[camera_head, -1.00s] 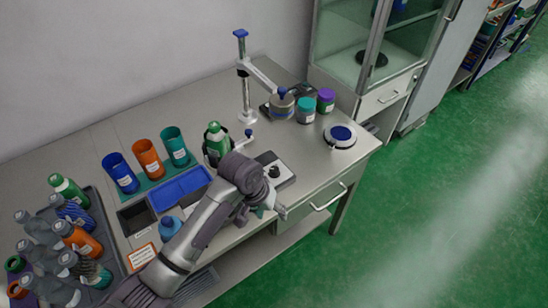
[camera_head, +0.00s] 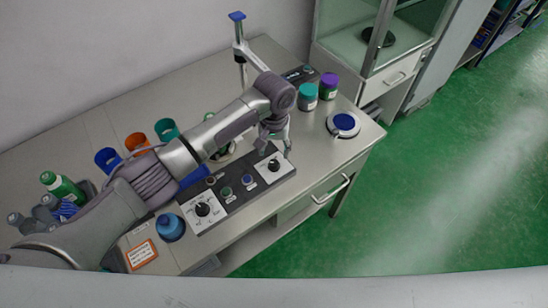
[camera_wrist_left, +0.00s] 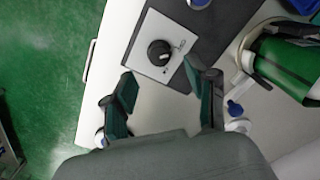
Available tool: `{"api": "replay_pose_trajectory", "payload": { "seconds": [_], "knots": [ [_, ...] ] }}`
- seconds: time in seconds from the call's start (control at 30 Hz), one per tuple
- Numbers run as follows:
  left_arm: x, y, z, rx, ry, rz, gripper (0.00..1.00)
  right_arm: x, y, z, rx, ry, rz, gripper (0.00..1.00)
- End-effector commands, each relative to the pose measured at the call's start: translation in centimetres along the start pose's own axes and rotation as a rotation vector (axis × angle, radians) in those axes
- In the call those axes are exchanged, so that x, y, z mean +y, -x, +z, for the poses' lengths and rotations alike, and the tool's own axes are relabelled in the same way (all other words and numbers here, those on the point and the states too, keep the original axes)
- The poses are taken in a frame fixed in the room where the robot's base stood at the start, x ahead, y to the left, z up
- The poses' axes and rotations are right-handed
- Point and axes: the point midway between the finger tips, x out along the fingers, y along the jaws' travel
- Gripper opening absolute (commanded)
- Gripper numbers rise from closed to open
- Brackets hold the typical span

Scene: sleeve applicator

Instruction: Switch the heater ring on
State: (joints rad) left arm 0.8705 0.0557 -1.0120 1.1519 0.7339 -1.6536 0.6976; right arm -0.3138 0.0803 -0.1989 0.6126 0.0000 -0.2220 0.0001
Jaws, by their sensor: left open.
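A dark control panel (camera_head: 236,193) lies along the front of the bench. It carries a black right knob (camera_head: 274,165) on a white plate, a black left knob (camera_head: 202,209) on another, and a green button (camera_head: 226,191) and a blue button (camera_head: 247,180) between them. My left gripper (camera_head: 276,148) is open and empty above the right knob. In the left wrist view that knob (camera_wrist_left: 158,52) shows just beyond the open fingertips (camera_wrist_left: 161,84), apart from them. I cannot tell which part is the heater ring. My right gripper is out of view.
A post with a blue top (camera_head: 237,16) rises behind my arm. Teal (camera_head: 307,97) and purple-lidded (camera_head: 328,86) jars and a round blue-topped device (camera_head: 343,124) stand at right. The bench's right front corner is clear.

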Motion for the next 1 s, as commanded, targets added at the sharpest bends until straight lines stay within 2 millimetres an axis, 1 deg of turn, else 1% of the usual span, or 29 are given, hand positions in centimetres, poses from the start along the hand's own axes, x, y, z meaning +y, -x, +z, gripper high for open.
{"api": "replay_pose_trajectory", "payload": {
  "seconds": [0.03, 0.1, 0.2, 0.3, 0.47, 0.7, 0.73, 0.77, 1.0],
  "knots": [
    [0.0, -1.0, 0.1, -0.004, 0.000, -0.002, 0.57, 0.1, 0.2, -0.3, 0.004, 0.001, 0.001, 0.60],
    [0.0, -2.3, 0.1, -0.002, -0.001, -0.001, 0.57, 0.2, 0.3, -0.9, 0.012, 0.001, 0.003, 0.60],
    [0.0, -3.9, 0.1, -0.002, -0.001, -0.001, 0.57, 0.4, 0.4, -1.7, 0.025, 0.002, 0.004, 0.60],
    [0.0, -5.0, 0.0, -0.001, -0.001, 0.000, 0.57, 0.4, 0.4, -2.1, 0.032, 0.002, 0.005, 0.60],
    [0.1, -5.8, 0.0, 0.000, -0.003, 0.000, 0.57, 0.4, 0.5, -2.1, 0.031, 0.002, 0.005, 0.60],
    [0.1, -5.9, 0.0, 0.001, -0.003, 0.001, 0.57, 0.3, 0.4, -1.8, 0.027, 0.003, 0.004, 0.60],
    [0.1, -5.9, 0.0, 0.001, -0.003, 0.001, 0.56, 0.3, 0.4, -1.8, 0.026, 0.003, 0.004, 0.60],
    [0.1, -5.9, 0.0, 0.001, -0.003, 0.001, 0.51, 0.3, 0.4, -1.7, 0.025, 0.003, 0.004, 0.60],
    [0.1, -5.9, 0.0, 0.001, -0.002, 0.001, 0.11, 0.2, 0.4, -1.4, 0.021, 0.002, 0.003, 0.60]
  ]
}}
